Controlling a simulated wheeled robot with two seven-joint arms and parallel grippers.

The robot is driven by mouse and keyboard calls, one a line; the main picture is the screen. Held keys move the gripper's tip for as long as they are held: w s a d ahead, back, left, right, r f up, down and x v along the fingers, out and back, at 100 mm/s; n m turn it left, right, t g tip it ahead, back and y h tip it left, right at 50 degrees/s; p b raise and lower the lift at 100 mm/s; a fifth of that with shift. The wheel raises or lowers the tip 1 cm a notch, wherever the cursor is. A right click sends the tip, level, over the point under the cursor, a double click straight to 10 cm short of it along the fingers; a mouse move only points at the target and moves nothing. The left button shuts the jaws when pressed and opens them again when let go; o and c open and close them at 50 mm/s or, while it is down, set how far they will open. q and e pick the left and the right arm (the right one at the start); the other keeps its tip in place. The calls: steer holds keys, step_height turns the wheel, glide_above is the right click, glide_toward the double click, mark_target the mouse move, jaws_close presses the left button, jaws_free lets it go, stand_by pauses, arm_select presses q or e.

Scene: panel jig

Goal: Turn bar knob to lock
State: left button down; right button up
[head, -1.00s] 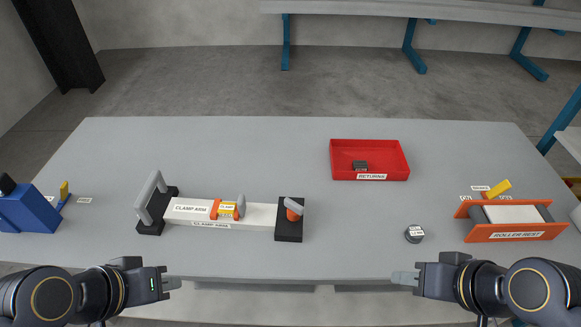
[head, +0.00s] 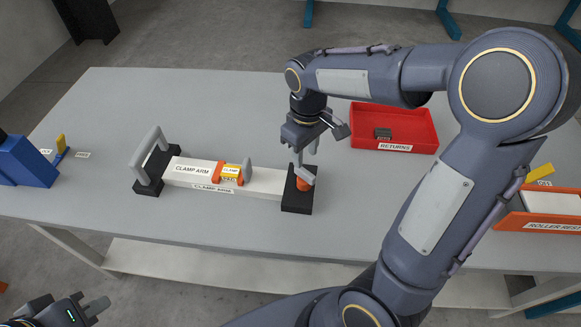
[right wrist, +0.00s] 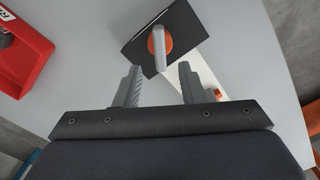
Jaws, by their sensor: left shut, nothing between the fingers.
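The bar knob (head: 304,178) is a grey bar on an orange round base, on a black block (head: 297,200) at the right end of the white clamp arm (head: 262,181). In the right wrist view the knob's grey bar (right wrist: 160,48) stands just ahead of my right gripper (right wrist: 159,82). The right fingers are open and apart from the bar, with nothing between them. In the head view my right gripper (head: 308,153) hangs above and beside the knob. My left gripper (head: 99,305) is shut and empty at the lower left, off the table's front edge.
A red returns tray (head: 393,127) with a dark block (head: 382,133) stands right of my right gripper. An orange roller rest (head: 540,222) is at the right edge. A blue block (head: 24,162) is at the far left. My right arm covers the table's right part.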

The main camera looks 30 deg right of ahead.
mark_target(305, 171)
step_height(305, 171, down, 7)
steer(key=shift+r, duration=0.1)
stand_by(0.3)
jaws_close()
